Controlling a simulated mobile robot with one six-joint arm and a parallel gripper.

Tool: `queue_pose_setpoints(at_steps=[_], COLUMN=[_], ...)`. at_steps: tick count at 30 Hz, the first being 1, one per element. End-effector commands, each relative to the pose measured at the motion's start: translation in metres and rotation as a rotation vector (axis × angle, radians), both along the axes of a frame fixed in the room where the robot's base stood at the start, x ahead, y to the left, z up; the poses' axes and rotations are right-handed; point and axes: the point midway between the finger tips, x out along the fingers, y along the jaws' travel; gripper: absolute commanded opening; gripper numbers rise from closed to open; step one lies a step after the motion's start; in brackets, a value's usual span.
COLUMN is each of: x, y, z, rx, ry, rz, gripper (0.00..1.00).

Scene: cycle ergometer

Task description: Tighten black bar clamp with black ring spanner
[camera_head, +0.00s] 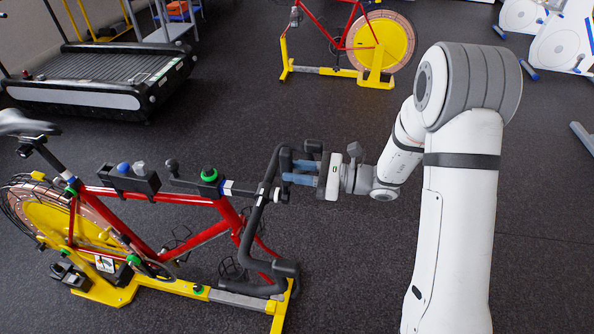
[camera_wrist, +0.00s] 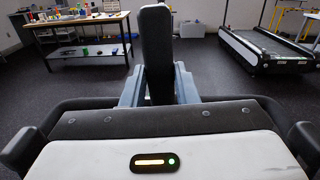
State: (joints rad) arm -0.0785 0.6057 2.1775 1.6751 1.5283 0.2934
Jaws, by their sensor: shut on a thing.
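My gripper (camera_head: 289,172) is at the red bike's handlebar, reaching in from the right. In the wrist view its two blue-grey fingers (camera_wrist: 158,92) are closed on an upright black piece, which looks like the black ring spanner (camera_wrist: 156,45). In the head view it shows as a dark shape at the fingertips; its ring end cannot be made out. The black bar clamp (camera_head: 262,191) appears to be the dark fitting where the stem meets the handlebar, just below and left of my fingers. I cannot tell whether the spanner touches it.
The black handlebar (camera_head: 247,240) curves down at the front of the red bike (camera_head: 228,222). A green knob (camera_head: 209,175) and a black holder (camera_head: 130,181) sit along the frame. A treadmill (camera_head: 100,75) and another bike (camera_head: 350,45) stand behind. The floor between is clear.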

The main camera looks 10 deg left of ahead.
Motion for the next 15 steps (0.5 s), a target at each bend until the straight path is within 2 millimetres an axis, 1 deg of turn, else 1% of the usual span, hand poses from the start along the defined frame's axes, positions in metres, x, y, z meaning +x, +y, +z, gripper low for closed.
queue_pose_setpoints(at_steps=[15], x=[0.0001], y=[0.0038], z=[0.0003], rx=[0.001], ry=[-0.001], rz=[0.0], gripper=[0.0])
